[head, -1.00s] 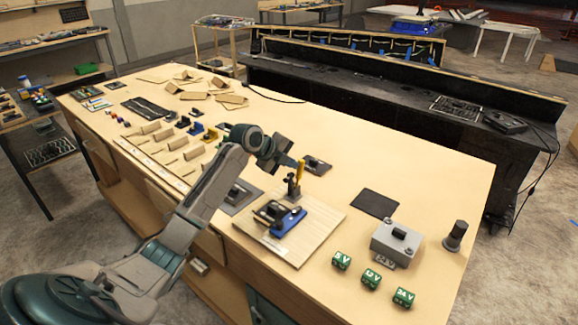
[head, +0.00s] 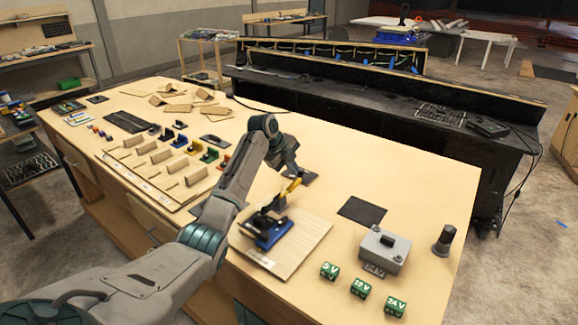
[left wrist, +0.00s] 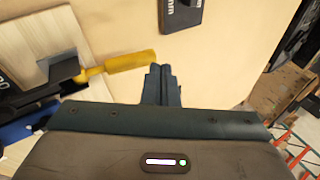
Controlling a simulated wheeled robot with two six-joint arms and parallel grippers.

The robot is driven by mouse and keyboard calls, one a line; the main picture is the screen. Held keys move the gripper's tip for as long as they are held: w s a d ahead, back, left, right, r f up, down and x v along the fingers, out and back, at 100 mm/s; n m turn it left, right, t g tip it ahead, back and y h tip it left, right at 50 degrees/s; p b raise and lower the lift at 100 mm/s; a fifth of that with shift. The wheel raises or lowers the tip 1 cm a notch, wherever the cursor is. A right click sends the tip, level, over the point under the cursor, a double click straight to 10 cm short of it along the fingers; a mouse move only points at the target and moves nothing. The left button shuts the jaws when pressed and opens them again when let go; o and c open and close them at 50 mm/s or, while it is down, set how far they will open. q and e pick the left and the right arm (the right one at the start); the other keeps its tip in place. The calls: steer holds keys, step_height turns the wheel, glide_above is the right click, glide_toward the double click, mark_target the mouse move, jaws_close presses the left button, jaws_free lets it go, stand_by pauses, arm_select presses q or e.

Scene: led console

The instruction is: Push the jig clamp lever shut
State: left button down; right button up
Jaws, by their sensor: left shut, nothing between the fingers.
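The jig clamp's yellow lever (head: 290,188) slants up and to the right from its dark mount on the pale wooden board (head: 300,240). A blue and black fixture (head: 270,232) sits on the same board. My left gripper (head: 296,176) is at the lever's upper end, partly hidden by my wrist. In the left wrist view, the lever (left wrist: 125,62) lies left of my shut, empty fingers (left wrist: 162,70), with its tip close to them. I cannot tell whether they touch. My right gripper is out of view.
A dark flat pad (head: 362,211) lies behind the board. Coloured parts and wooden holders fill the left side.

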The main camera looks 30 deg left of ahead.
arm_select(q)
steer(key=shift+w+a+f+b, duration=0.1)
steer(key=shift+w+f+b, duration=0.3)
steer(key=shift+f, duration=0.5)
steer(key=shift+w+f, duration=0.15)
steer(key=shift+w, duration=0.1)
